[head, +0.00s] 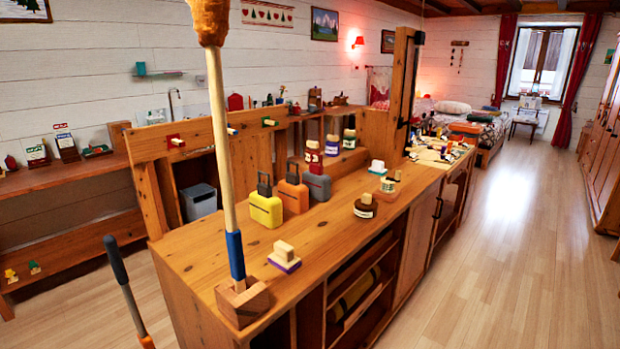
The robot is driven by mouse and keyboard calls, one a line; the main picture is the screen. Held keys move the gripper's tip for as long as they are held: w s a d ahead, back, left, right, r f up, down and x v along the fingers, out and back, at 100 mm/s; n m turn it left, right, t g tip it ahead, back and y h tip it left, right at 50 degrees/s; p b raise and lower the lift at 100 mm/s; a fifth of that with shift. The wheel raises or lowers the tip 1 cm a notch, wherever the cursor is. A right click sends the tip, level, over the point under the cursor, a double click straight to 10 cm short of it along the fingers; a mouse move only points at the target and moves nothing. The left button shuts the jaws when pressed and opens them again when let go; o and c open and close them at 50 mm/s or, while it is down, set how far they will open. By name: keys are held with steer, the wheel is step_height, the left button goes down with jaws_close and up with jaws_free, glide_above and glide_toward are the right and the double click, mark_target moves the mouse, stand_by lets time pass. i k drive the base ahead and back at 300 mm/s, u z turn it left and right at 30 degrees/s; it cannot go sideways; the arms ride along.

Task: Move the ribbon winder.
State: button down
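I cannot tell for sure which thing is the ribbon winder. On the long wooden counter (320,236), a dark round piece with a pale label and a light top (365,207) sits near the front edge. A small block with a purple base and a cream knob (285,257) sits closer to me. My gripper is not in view.
A tall pole with a blue grip (235,256) stands upright in a wooden block (243,302) at the counter's near corner. Yellow (266,210), orange (293,197) and grey (317,185) cases stand mid-counter. The floor to the right (515,240) is clear.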

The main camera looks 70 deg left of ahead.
mark_target(389, 196)
steer(key=u, duration=0.7)
steer(key=i, duration=2.25)
steer(key=u, duration=1.1)
steer(key=i, duration=1)
steer(key=z, duration=0.05)
